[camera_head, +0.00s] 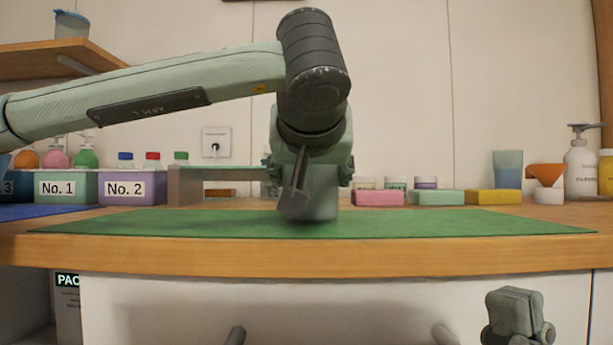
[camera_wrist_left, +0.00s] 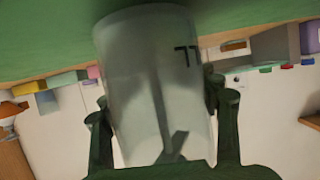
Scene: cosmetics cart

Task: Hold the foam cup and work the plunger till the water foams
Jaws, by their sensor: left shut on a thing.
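The foam cup (camera_wrist_left: 155,75) is a pale, translucent cylinder with a small dark mark near one end. It fills the middle of the left wrist view, which looks upside down. Dark slanted shapes show through its wall; I cannot tell whether they are the plunger. My left gripper (camera_head: 300,190) is shut on the cup, with a finger on each side. In the head view the cup (camera_head: 324,206) is mostly hidden behind that gripper, low over the green mat (camera_head: 450,222). My right gripper (camera_head: 515,312) is at the lower right, below the table edge and away from the cup. Foam and water cannot be made out.
Bins No. 1 (camera_head: 68,187) and No. 2 (camera_head: 133,187) stand at the back left beside a low stand (camera_head: 185,187). Sponge-like blocks (camera_head: 437,198), a blue tumbler (camera_head: 507,170) and a pump bottle (camera_head: 581,170) line the back right. The mat's right side is clear.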

